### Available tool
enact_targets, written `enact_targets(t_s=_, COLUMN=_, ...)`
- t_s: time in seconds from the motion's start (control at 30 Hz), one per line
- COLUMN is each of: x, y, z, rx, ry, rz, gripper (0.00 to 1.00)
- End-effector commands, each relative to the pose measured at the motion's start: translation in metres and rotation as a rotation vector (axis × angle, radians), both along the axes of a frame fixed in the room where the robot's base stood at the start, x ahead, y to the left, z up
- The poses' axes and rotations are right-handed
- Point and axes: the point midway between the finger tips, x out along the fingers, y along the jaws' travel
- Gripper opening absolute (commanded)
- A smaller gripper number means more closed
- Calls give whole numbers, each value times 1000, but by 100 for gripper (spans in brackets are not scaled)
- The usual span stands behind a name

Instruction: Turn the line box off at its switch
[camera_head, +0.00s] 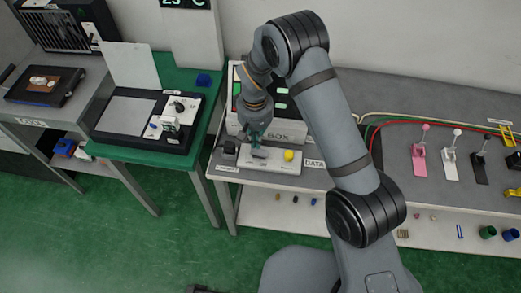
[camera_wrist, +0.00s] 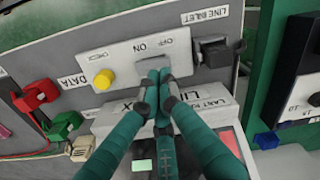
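The line box (camera_head: 236,122) is a pale box on the grey bench, with a white switch panel (camera_head: 278,166) in front of it. The panel also shows in the wrist view (camera_wrist: 117,62), with ON and OFF labels and a yellow knob (camera_wrist: 103,79). The grey switch (camera_wrist: 152,67) sits by those labels; it also shows in the head view (camera_head: 260,153). The tips overlap the switch's near edge in the wrist view; contact and the switch's setting cannot be told.
A black line inlet plug (camera_wrist: 215,52) is close beside the panel. Red (camera_wrist: 36,94) and green (camera_wrist: 62,125) connectors lie on its other side. Pink, white and black lever fixtures (camera_head: 449,160) stand farther right on the bench. A green table (camera_head: 195,80) is at left.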

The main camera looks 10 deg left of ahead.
Motion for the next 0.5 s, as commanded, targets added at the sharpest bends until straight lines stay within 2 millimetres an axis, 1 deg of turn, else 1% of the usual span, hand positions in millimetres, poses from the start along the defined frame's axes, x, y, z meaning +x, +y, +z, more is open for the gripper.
enact_targets(t_s=0.5, x=0, y=0, z=-6, rx=0, ry=0, rz=0, gripper=0)
